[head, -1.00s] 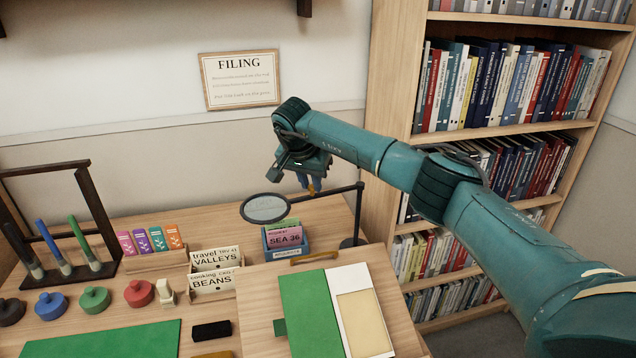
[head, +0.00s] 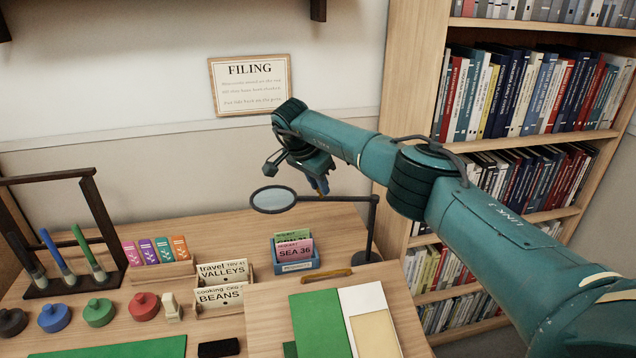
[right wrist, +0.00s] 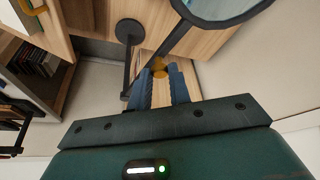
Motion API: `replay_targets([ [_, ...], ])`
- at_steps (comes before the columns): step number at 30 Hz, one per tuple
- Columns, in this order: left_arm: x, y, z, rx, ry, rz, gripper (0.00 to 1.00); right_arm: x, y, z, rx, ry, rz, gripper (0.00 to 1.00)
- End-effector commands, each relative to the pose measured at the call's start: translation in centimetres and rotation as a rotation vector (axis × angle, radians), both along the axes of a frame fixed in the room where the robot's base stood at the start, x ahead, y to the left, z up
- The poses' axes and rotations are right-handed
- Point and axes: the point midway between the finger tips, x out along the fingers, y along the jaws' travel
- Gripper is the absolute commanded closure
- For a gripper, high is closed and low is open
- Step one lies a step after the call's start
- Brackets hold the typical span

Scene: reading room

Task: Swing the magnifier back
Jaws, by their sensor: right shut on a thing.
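The magnifier is a round dark-rimmed lens (head: 273,199) on a thin horizontal arm, which joins an upright post (head: 373,225) at the desk's back right. The lens hangs behind and above the small blue card box (head: 297,267), clear of it in the head view. My right gripper (head: 322,190) is at the magnifier's arm, between lens and post. The lens (right wrist: 222,8) is partly cut off there. My left gripper is not in view.
A sloped board (head: 265,315) with green and white sheets is in front. Card trays (head: 220,297), stampers (head: 100,312) and a dark brush rack (head: 75,283) stand left. The wall with a FILING sign (head: 250,85) is behind; a bookcase (head: 415,100) is right.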

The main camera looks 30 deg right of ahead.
Motion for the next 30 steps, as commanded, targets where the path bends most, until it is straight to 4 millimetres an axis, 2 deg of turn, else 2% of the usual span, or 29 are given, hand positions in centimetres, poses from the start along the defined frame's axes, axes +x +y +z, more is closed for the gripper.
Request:
replay_targets([
  [4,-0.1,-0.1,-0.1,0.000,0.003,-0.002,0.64,0.0,0.0,0.0,0.000,0.001,-0.001,1.00],
  [5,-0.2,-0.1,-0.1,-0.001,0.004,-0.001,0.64,0.0,0.0,0.0,0.000,0.001,-0.002,0.79],
  [12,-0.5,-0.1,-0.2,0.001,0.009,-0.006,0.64,0.0,0.0,0.0,-0.001,0.002,-0.001,0.59],
  [20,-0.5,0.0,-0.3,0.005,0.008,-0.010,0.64,0.0,0.0,0.1,0.001,0.001,0.000,0.59],
  [23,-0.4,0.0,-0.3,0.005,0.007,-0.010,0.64,-0.1,0.3,0.7,0.001,0.000,0.001,0.59],
  [26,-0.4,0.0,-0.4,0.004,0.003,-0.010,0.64,-0.2,0.9,2.1,0.000,-0.003,0.002,0.59],
  [30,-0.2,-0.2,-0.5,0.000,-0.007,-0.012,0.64,-0.6,2.0,4.9,0.000,-0.004,0.003,0.59],
])
